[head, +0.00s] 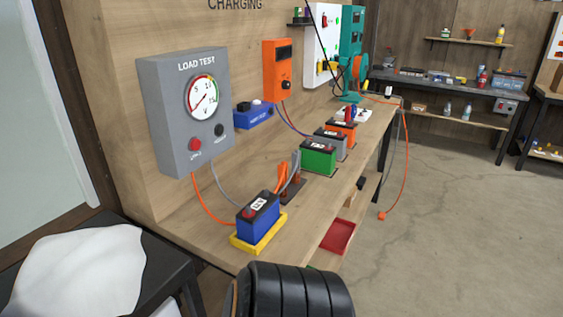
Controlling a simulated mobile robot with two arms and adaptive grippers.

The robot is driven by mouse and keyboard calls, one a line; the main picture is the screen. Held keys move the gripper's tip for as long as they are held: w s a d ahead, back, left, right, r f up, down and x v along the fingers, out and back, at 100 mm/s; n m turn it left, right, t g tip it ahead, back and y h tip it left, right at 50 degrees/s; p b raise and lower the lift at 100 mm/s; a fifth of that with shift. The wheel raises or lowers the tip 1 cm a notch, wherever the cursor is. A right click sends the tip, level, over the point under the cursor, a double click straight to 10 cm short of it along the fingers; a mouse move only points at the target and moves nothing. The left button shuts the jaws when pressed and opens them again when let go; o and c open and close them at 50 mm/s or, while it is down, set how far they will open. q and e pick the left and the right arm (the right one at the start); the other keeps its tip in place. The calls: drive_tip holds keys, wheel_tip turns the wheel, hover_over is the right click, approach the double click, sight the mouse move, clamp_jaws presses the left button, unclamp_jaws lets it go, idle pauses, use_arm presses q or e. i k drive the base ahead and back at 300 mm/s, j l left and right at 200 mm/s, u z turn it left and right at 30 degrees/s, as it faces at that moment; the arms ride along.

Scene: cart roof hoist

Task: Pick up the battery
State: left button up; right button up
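Several batteries stand in a row on the wooden bench (205,240) in the head view, and I cannot tell which one the task means. The nearest is a blue battery (260,224) with a black top and a white label, upright on a yellow tray (243,246). Farther back are a green battery (318,161), a grey battery (330,147) and an orange battery (349,131). Neither of my grippers shows in this view.
A grey load tester (163,115) hangs on the panel, with orange and grey cables running down toward the blue battery. Clamps (283,182) stand behind that battery. A black stool with a white cloth (85,270) is at left. Floor (450,230) at right is clear.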

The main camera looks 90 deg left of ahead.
sight(256, 217)
drive_tip(key=j+u, duration=0.2)
drive_tip(key=u, duration=2.7)
